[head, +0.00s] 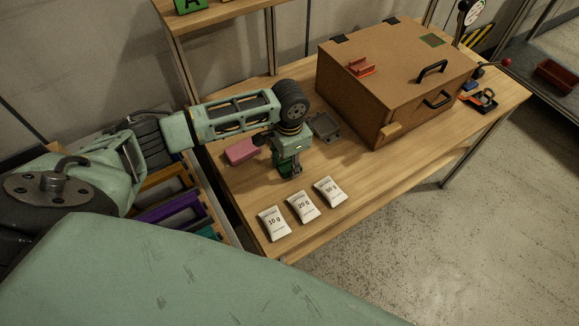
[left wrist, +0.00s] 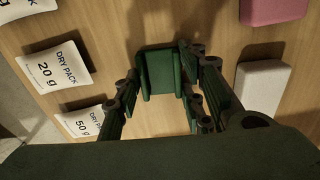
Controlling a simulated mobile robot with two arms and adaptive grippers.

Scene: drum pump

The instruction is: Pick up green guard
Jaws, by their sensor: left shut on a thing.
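The green guard (left wrist: 160,72) is a small dark green channel-shaped piece between the fingers of my left gripper (left wrist: 158,95) in the left wrist view. In the head view my left gripper (head: 288,168) points down over the wooden table, shut on the guard, low near the table top. The gripper's own green parts make the guard hard to pick out there. My right gripper is in neither view.
Dry packs marked 10 g (head: 274,222), 20 g (head: 303,206) and 50 g (head: 330,191) lie in front of the gripper. A pink block (head: 240,151) and a grey tray (head: 325,126) are close by. A large brown box (head: 385,85) stands to the right.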

